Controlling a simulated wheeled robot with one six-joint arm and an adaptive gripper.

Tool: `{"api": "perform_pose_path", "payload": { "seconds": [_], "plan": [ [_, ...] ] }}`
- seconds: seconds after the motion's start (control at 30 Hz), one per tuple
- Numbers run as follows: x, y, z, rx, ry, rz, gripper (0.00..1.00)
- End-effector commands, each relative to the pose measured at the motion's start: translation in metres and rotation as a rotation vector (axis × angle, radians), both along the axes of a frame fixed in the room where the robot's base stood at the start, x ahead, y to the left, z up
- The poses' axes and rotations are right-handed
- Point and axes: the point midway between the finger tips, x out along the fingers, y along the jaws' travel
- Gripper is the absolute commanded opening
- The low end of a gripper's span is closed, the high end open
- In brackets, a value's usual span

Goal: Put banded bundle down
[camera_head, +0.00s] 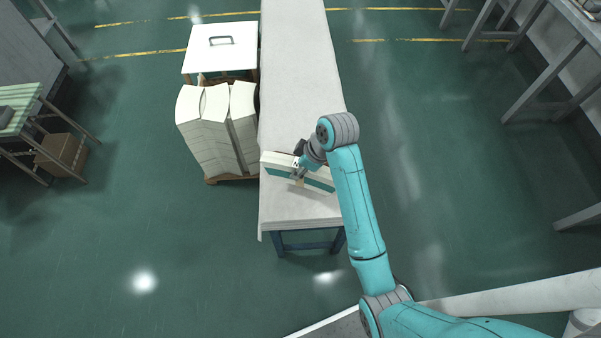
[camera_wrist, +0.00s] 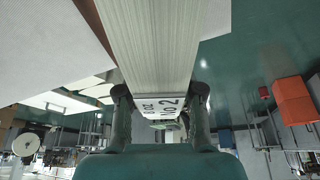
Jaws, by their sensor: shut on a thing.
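The banded bundle (camera_head: 276,163) is a long cream stack of sheets with a green stripe along its side. In the head view it lies crosswise at the near end of the long white-covered table (camera_head: 297,75). My gripper (camera_head: 299,170) is shut on its middle. In the wrist view the bundle (camera_wrist: 152,45) runs away from my gripper (camera_wrist: 160,92), with a finger on each side and a printed label reading "No 2" between them. I cannot tell whether the bundle touches the table or hangs just above it.
Tall stacks of cream sheets (camera_head: 207,135) stand on a wooden pallet (camera_head: 232,178) close to the table's left side. Behind them is a white-topped stand (camera_head: 221,55) with a dark handle. The table beyond the bundle is bare. Green floor (camera_head: 440,150) is open to the right.

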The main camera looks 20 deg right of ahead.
Motion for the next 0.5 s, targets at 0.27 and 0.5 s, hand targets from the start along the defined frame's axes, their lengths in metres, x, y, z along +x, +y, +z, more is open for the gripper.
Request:
{"api": "perform_pose_path", "payload": {
  "seconds": [0.27, 0.5],
  "plan": [
    [0.001, 0.000, -0.021, 0.000, -0.003, 0.000, 0.00],
    [0.000, 0.000, -0.049, 0.000, 0.000, -0.001, 0.00]
  ]
}}
